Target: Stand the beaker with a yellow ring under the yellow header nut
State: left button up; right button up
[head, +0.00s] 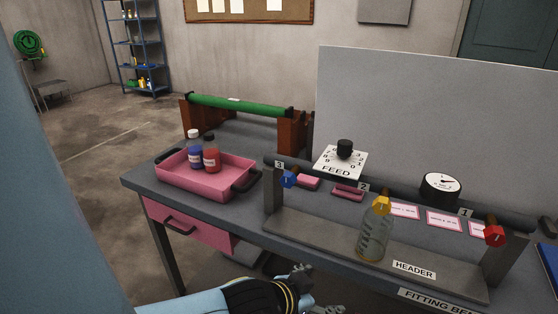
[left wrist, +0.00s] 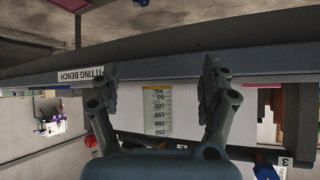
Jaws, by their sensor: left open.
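A clear beaker (head: 374,238) stands upright on the header's base board (head: 325,240). Its top appears directly below the yellow header nut (head: 381,206). In the left wrist view the beaker (left wrist: 158,115) shows graduation marks and a yellow ring (left wrist: 157,88), between my finger lines. My left gripper (head: 318,292) is open and empty at the bench's front edge, in front of the beaker and apart from it. It also shows in the left wrist view (left wrist: 160,78) with fingers spread. The blue nut (head: 289,180) and red nut (head: 494,236) hang on the same rail. My right gripper is out of view.
A pink tray (head: 227,191) with a blue bottle (head: 195,155) and a red bottle (head: 211,158) stands at the left of the bench. A feed dial (head: 341,160) and a round gauge (head: 441,187) are behind the rail. A grey panel (head: 420,120) closes off the back.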

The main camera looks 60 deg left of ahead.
pick_arm(q)
jog(key=s+f+g, duration=0.2)
jog(key=s+f, duration=0.3)
jog(key=f, duration=0.3)
jog(key=s+f+g, duration=0.2)
jog(key=s+f, duration=0.4)
jog(key=f, duration=0.2)
jog(key=s+f+g, duration=0.2)
jog(key=s+f, duration=0.3)
jog(key=s, duration=0.4)
jog(key=s+a+f+m+g, duration=0.1)
jog(key=s+f+g, duration=0.1)
jog(key=s+f, duration=0.4)
jog(key=s, duration=0.4)
jog(key=shift+s+a+g+h, duration=0.15)
jog(key=shift+s+g+h, duration=0.15)
jog(key=shift+g+h, duration=0.1)
jog(key=shift+f, duration=0.15)
